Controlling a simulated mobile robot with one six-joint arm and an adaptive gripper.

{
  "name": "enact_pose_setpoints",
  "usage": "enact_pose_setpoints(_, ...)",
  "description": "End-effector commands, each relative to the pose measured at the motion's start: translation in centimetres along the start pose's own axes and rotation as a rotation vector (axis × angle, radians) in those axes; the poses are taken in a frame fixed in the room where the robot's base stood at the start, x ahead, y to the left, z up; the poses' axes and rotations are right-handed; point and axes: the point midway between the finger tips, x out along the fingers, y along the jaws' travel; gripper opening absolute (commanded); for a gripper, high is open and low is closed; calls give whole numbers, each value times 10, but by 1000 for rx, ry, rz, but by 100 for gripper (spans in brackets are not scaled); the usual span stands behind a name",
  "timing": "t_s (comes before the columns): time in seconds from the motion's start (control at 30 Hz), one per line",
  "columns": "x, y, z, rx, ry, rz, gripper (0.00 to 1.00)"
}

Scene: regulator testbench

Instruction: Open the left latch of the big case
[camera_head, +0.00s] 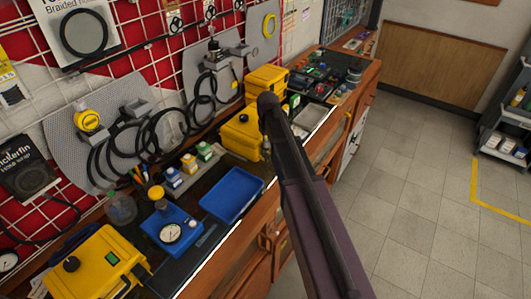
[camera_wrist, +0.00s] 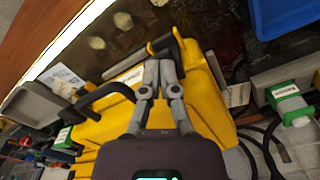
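The big yellow case (camera_head: 239,136) stands on the bench in the head view, partly hidden behind my arm. In the wrist view the yellow case (camera_wrist: 205,95) fills the middle, with a black carry handle (camera_wrist: 108,92) on its front side and a black latch (camera_wrist: 163,44) near its upper edge. My gripper (camera_wrist: 160,64) is over the case with its two grey fingertips together, right beside this latch. I cannot tell whether the fingertips touch the latch. My fingers are hidden in the head view.
A blue tray (camera_head: 233,194) lies beside the case. Another yellow case (camera_head: 266,80) stands behind it, and one (camera_head: 98,264) is at the front left. Small boxes (camera_head: 205,152) and a grey bin (camera_wrist: 33,103) are close by.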

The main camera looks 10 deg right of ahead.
Motion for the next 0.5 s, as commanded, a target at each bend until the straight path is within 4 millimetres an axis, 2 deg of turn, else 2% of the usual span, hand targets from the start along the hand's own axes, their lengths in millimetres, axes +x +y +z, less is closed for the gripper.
enact_pose_setpoints(0.5,7,-3,-1,-3,0,-6,0)
